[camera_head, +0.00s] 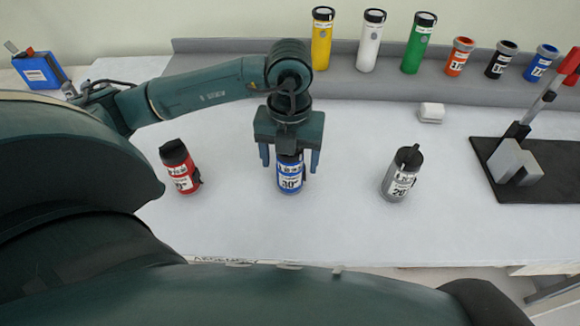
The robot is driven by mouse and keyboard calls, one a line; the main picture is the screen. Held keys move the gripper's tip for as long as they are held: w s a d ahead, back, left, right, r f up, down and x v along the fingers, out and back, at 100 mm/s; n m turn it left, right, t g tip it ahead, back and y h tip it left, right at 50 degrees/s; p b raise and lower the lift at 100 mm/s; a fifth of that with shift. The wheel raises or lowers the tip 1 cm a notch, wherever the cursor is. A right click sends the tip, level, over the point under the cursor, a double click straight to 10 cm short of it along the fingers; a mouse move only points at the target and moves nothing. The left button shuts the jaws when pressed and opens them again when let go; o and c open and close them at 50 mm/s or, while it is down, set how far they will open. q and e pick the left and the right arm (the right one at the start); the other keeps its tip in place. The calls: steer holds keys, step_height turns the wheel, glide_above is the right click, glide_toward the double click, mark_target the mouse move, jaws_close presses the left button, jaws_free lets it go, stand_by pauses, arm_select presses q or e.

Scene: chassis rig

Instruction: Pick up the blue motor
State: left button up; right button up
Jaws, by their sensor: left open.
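The blue motor (290,176) is a blue and black cylinder with a white label, standing upright at the middle of the white table. My left gripper (290,163) points down over it, open, with one finger on each side of the motor's upper part. Gaps show between the fingers and the motor. The palm hides the motor's top. My right gripper is not in view.
A red motor (181,171) stands to the left and a grey motor (400,176) to the right. Several coloured cylinders, such as a yellow one (322,40), line the grey back ledge (225,46). A black base (548,165) with a red-handled clamp is at the right.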

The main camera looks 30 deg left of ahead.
arm_select(q)
steer(key=shift+f, duration=0.25)
steer(key=c, duration=1.4)
steer(key=shift+r, duration=0.1)
